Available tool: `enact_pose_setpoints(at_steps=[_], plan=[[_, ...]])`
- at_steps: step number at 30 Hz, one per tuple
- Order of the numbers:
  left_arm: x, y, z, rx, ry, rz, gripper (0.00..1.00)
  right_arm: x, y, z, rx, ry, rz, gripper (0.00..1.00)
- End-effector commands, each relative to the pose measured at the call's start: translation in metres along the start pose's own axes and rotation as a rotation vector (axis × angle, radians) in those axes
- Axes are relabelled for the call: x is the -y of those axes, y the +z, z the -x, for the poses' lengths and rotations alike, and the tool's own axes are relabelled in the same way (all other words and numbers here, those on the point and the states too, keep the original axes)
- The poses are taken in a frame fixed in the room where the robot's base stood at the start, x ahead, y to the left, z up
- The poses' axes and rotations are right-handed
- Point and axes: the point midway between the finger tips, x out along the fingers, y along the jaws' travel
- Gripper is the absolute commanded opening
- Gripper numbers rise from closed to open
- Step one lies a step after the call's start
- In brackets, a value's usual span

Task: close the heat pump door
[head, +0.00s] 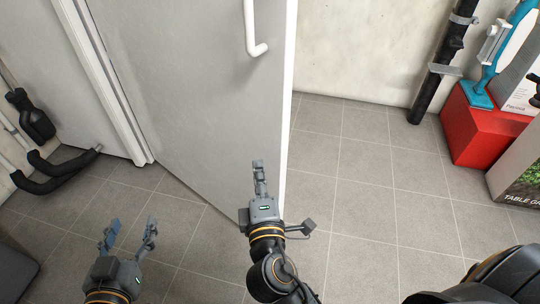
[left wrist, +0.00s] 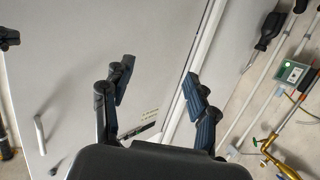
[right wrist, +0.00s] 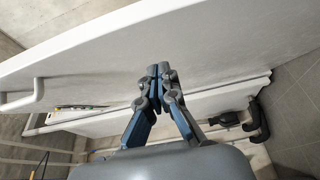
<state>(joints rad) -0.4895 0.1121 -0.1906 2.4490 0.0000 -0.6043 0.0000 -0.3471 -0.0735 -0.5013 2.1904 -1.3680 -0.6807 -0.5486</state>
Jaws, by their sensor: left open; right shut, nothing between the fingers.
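The heat pump door (head: 190,90) is a tall light grey panel standing open, swung out from the heat pump cabinet (head: 45,75) at the left. Its white bar handle (head: 254,35) is near the free edge at the top of the head view; the handle also shows in the left wrist view (left wrist: 40,135). My right gripper (head: 258,168) is shut and empty, in front of the door's lower part near its free edge; whether it touches is unclear. In the right wrist view its fingertips (right wrist: 160,72) overlap the door (right wrist: 220,40). My left gripper (head: 130,228) is open and empty, low in front of the door.
Black pipes (head: 60,175) and a black fitting (head: 33,115) are at the left wall. Tiled floor (head: 370,190) right of the door is free.

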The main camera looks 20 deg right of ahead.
Motion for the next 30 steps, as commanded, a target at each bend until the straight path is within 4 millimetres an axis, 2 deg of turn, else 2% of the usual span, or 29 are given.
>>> enact_pose_setpoints(at_steps=[2,9,27,30], plan=[[0.001,0.002,0.001,0.014,-0.001,0.000,0.59,-0.002,0.000,-0.017,0.000,0.004,-0.001,0.00],[0.001,0.005,0.001,0.028,-0.002,0.000,0.59,0.001,0.024,-0.037,-0.001,0.000,0.002,0.00],[0.001,0.006,0.001,0.038,-0.003,0.000,0.59,0.000,0.031,-0.044,-0.005,-0.001,0.001,0.00],[0.002,0.019,0.005,0.105,-0.005,0.000,0.59,-0.001,0.038,-0.050,-0.012,0.000,0.004,0.00]])
